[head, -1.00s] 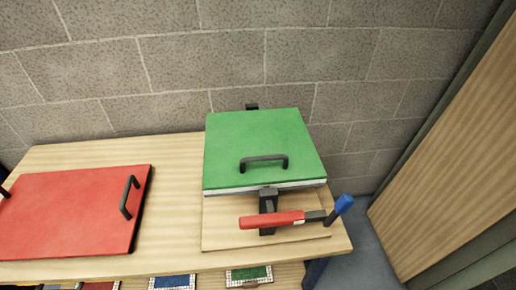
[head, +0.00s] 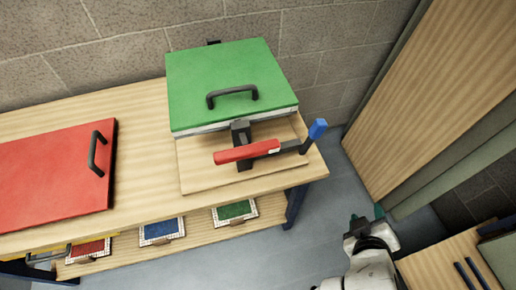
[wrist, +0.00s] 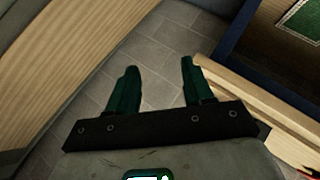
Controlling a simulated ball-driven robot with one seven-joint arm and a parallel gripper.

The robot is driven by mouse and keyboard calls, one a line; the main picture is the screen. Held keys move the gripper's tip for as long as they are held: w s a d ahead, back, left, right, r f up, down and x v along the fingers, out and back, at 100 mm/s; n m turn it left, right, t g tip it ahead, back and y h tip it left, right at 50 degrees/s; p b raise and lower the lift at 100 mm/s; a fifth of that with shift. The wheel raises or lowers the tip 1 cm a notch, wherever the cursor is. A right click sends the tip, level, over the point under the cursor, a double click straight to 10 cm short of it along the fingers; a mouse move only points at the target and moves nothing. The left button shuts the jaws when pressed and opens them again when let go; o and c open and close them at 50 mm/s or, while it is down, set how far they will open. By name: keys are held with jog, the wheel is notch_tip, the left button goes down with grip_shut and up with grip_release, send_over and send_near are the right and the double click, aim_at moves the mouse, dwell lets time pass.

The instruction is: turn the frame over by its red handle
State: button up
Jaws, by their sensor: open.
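A red handle (head: 247,151) lies across the front of a black post (head: 240,130) on a wooden base board (head: 205,180). Behind it a green square panel (head: 225,75) with a black pull handle (head: 232,95) lies flat over a pale layer (head: 200,129). A blue-tipped lever (head: 317,129) stands at the red handle's right end. My gripper (head: 367,214) is open and empty, right of the bench and apart from the handle. In the wrist view its two dark green fingers (wrist: 159,65) are spread above the floor. Which part is the frame is not clear.
A red panel (head: 55,180) with a black handle lies on the bench (head: 130,130) at left. Small red, blue and green mosaic panels (head: 162,230) lie on a lower shelf. A wooden wall (head: 440,100) and a wooden surface (head: 450,270) stand at right. Grey floor (head: 300,255) is clear between.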

jog(key=w+a+r+n+t+y+b, duration=0.1)
jog(key=w+a+r+n+t, duration=0.15)
jog(key=a, duration=0.25)
jog(key=w+a+r+n+t+y, duration=0.1)
jog(key=a+r+n+t, duration=0.1)
jog(key=a+n, duration=0.15)
jog(key=n+t+y, duration=0.3)
jog(key=n+y, duration=0.5)
jog(key=n, duration=0.1)
send_near(249, 157)
jog(key=w, duration=0.1)
jog(key=shift+g, duration=0.25)
jog(key=x, duration=0.3)
jog(key=p+x, duration=0.1)
jog(key=x, duration=0.6)
jog(key=shift+w+a+r, duration=0.15)
jog(key=shift+r, duration=0.1)
jog(key=shift+c, duration=0.2)
grip_shut()
